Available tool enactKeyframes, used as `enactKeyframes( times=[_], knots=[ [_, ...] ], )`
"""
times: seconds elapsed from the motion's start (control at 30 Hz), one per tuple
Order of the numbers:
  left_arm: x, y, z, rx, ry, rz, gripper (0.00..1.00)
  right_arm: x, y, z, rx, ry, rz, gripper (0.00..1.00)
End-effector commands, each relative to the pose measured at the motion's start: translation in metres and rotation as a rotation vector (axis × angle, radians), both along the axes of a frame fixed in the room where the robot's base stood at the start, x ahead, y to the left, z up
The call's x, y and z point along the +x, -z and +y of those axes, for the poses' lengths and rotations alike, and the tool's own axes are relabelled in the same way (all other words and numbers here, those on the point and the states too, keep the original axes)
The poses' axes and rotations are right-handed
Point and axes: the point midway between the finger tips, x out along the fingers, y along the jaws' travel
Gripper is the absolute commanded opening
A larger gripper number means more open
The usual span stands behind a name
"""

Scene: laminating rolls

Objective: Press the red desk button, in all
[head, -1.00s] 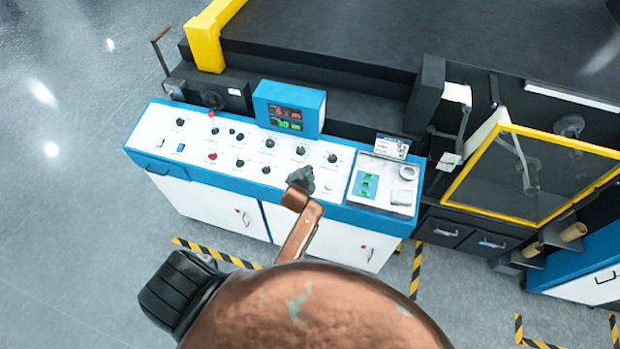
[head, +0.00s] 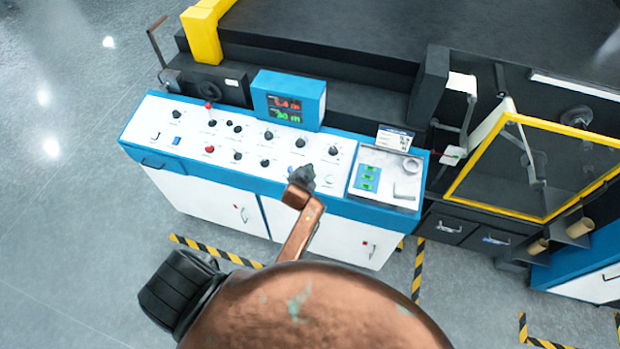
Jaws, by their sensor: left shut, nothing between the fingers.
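A red button (head: 209,149) sits on the white top of the blue-edged control desk (head: 185,165), left of the middle, among several black knobs. A second red-topped control (head: 208,105), on a short stem, stands behind it near the back edge. My left gripper (head: 302,177) is shut and empty. It shows over the front right part of the desk, well to the right of the red button and apart from it in the picture. Its height above the panel is hard to tell. My right gripper is not in view.
A blue display box (head: 288,101) stands at the desk's back edge. A small tray (head: 383,178) with green labels lies at the right end. A yellow-framed window (head: 535,165) is further right. Open floor (head: 70,220) lies to the left.

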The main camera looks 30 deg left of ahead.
Motion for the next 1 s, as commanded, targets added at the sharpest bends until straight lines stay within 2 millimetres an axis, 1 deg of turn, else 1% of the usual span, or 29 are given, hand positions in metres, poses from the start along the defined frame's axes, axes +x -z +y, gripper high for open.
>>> enactKeyframes(
  times=[0.03, 0.2, 0.3, 1.0],
  knots=[
    [0.001, 0.012, 0.000, -0.001, 0.000, -0.001, 0.00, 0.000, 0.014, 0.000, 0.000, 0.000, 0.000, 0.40],
    [0.005, 0.028, 0.001, 0.001, 0.001, 0.000, 0.00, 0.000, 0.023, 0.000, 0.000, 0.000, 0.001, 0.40],
    [0.006, 0.031, 0.002, 0.000, 0.000, -0.001, 0.00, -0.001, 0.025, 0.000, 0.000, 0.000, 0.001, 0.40],
    [0.006, 0.032, 0.002, 0.001, -0.001, -0.001, 0.00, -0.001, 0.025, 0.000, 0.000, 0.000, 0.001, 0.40]
  ],
)
